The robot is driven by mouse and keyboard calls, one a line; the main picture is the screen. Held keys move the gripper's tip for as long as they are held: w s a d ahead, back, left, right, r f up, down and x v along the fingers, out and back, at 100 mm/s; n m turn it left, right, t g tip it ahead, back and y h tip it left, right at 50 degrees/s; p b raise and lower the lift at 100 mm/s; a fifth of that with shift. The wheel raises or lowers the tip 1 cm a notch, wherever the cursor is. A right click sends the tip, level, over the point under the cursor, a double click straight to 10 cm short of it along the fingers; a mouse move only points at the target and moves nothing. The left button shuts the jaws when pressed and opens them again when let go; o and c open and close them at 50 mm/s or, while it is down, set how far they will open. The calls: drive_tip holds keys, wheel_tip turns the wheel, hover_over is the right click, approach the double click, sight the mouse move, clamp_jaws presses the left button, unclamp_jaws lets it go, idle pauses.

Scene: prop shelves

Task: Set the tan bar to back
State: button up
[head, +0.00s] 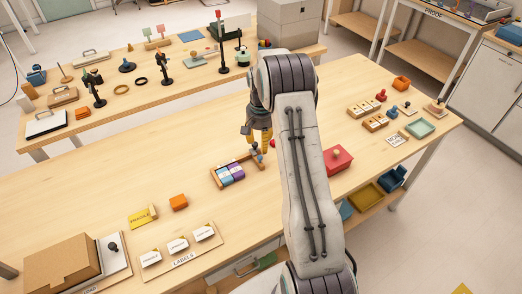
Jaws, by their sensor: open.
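A small wooden tray (214,180) stands on the near table, left of my arm. It holds blue, white and purple blocks (231,174). A tan-brown bar (257,161) shows at the tray's right end, just under my gripper; my gripper and arm hide part of this area. My gripper (262,146) has yellow fingers and points down over the bar. It is open; I cannot tell whether the fingers touch the bar.
An orange block (179,203), a yellow label (143,216) and a labels board (182,252) lie left of the tray. A red box (338,160) stands right of my arm. The table behind the tray is mostly clear. A second table (150,92) with several props stands farther back.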

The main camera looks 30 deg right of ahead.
sight(261, 156)
drive_tip(key=shift+r, duration=2.4)
